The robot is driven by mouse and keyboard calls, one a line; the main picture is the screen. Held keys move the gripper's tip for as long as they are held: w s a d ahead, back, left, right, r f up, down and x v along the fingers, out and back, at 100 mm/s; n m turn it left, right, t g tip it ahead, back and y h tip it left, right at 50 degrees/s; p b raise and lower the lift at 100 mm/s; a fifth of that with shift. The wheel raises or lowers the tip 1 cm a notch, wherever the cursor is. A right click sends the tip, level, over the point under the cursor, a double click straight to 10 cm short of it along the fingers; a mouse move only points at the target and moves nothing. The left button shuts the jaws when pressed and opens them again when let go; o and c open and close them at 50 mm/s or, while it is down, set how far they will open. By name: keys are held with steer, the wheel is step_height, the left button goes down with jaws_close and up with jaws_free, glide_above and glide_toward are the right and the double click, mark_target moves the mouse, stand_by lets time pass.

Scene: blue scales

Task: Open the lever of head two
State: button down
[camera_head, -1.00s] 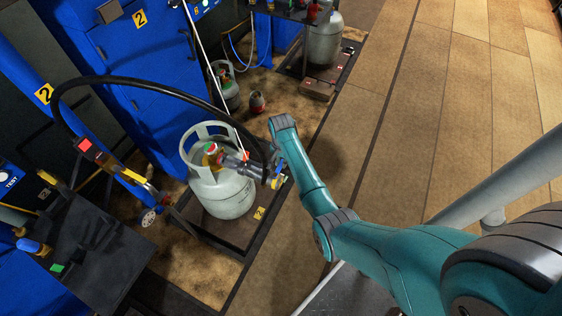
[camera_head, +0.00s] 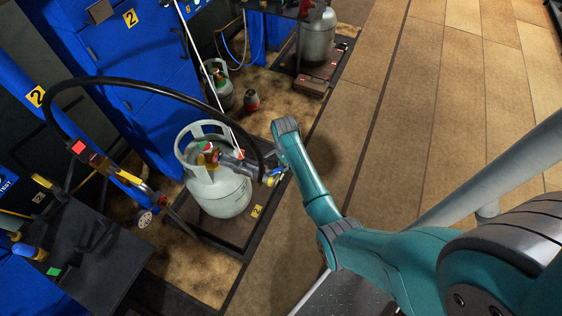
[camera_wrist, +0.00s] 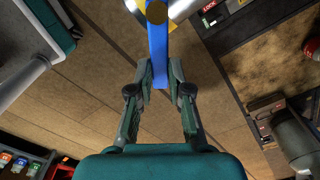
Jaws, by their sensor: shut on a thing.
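The grey-white gas cylinder (camera_head: 222,196) stands upright on a dark scale platform with a yellow number 2 tag (camera_head: 257,211). The filling head (camera_head: 232,162) sits at the cylinder's valve, inside its collar, with a black hose (camera_head: 150,82) arching from it to the left. The blue lever (camera_wrist: 158,42) shows in the wrist view, running from the top edge down between my fingers. My gripper (camera_wrist: 160,76) is shut on the lever near its end. In the head view my gripper (camera_head: 270,174) is beside the head's outer end, partly hidden by my wrist.
Blue cabinets (camera_head: 150,75) stand behind the cylinder. A dark table (camera_head: 95,245) is at the lower left. Another cylinder (camera_head: 317,40) stands on a platform at the top, with a small red-topped one (camera_head: 251,100) nearby. The tiled floor (camera_head: 430,110) on the right is clear.

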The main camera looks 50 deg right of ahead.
steer(key=shift+s+a+m, duration=0.55)
steer(key=shift+s+m, duration=0.05)
steer(key=shift+m, duration=1.15)
steer(key=shift+s+a+m, duration=0.6)
steer(key=shift+s+m, duration=0.05)
steer(key=shift+m, duration=1.15)
steer(key=shift+s+a+m, duration=0.55)
steer(key=shift+s+m, duration=0.05)
steer(key=shift+m, duration=1.15)
steer(key=c, duration=1.1)
jaws_free()
step_height(320, 180, up, 12)
